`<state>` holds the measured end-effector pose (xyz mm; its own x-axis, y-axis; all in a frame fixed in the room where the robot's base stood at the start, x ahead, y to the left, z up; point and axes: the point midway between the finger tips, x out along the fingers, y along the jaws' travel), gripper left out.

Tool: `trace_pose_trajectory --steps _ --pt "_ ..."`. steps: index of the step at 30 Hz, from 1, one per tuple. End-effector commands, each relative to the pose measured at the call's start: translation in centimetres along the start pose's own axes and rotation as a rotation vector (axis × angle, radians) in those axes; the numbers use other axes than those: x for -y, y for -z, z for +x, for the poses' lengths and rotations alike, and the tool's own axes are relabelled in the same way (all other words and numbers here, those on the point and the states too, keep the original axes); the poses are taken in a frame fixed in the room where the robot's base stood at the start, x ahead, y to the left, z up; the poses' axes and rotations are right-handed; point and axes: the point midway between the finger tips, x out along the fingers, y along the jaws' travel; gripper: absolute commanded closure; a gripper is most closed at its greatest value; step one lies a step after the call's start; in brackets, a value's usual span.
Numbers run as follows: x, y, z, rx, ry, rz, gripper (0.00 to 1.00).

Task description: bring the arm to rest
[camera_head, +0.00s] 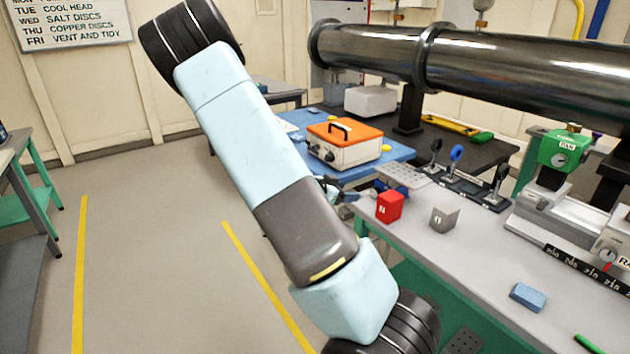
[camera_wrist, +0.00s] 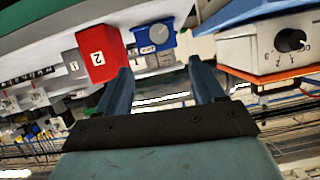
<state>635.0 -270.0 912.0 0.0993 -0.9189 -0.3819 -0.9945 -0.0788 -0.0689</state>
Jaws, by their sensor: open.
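My gripper (camera_wrist: 163,90) shows in the wrist view with its two blue fingers apart and nothing between them. The gripper end is small there, beside the bench edge near the red block (camera_head: 389,206). The fingers look clear of the red block, though the exact gap is hard to tell.
A grey block (camera_head: 444,216) stands right of the red one on the grey bench (camera_head: 470,262). An orange-topped box (camera_head: 343,143) sits on the blue table behind. A dark beam pipe (camera_head: 520,70) runs above. Open floor (camera_head: 150,260) with yellow lines lies left.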

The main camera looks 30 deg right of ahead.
Motion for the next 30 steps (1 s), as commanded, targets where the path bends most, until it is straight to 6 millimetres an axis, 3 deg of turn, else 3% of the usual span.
trace_pose_trajectory --steps 8,14,24,30 --pt "0.3 -0.1 -0.2 0.023 0.015 0.002 0.32" --pt "2.3 -0.8 -2.3 0.185 0.13 0.0 0.32" --pt "5.9 -0.4 -10.2 0.522 0.437 -0.045 0.32" --pt "6.4 1.2 -16.0 0.672 0.622 -0.105 0.32"
